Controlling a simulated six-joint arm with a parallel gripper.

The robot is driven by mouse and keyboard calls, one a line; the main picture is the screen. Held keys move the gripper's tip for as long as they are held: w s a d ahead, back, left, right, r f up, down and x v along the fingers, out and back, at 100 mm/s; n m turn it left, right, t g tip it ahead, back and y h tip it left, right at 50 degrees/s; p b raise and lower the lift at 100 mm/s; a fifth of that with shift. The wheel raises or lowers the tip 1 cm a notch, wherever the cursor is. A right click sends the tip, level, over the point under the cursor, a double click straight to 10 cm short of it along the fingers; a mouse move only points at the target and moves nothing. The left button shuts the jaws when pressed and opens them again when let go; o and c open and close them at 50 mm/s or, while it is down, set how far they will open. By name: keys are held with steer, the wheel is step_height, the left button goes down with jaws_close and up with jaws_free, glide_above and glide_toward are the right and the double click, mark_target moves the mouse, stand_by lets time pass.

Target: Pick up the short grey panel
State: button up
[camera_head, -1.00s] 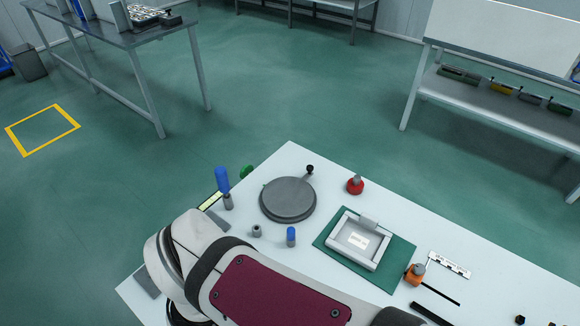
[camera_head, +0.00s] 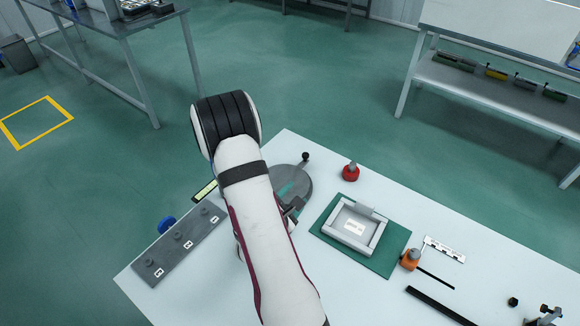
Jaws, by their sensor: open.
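No piece is clearly recognisable as the short grey panel. A light grey rectangular frame (camera_head: 338,235) with a raised grey block on its far side lies on a green mat (camera_head: 395,250) at the middle right. A long grey plate (camera_head: 170,262) with several knobs and white labels lies at the left. My gripper (camera_head: 292,207) shows only as small dark parts beside my arm, over the near edge of the round grey disc (camera_head: 298,187). The rest of it is hidden behind my arm. It is open, and nothing is seen in it.
A red knobbed piece (camera_head: 350,173) stands behind the mat. An orange piece (camera_head: 411,260), a checkered strip (camera_head: 444,250) and a black bar (camera_head: 440,306) lie to the right. The table's front left is clear.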

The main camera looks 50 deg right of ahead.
mark_target(336, 211)
steer(key=s+f+n, duration=0.1)
steer(key=s+n, duration=0.1)
steer(key=s, duration=0.1)
steer(key=s+f+n+g, duration=0.1)
steer(key=s, duration=0.2)
steer(key=s+f+n+g, duration=0.1)
steer(key=s+n, duration=0.1)
steer(key=s, duration=0.1)
steer(key=shift+s+a+f+n+h, duration=0.25)
steer(key=shift+s+a+n+h, duration=0.05)
steer(key=shift+s+a+h, duration=0.1)
steer(key=x, duration=0.6)
steer(key=shift+d+f, duration=0.15)
steer(key=shift+d, duration=0.3)
steer(key=shift+w, duration=0.1)
jaws_close()
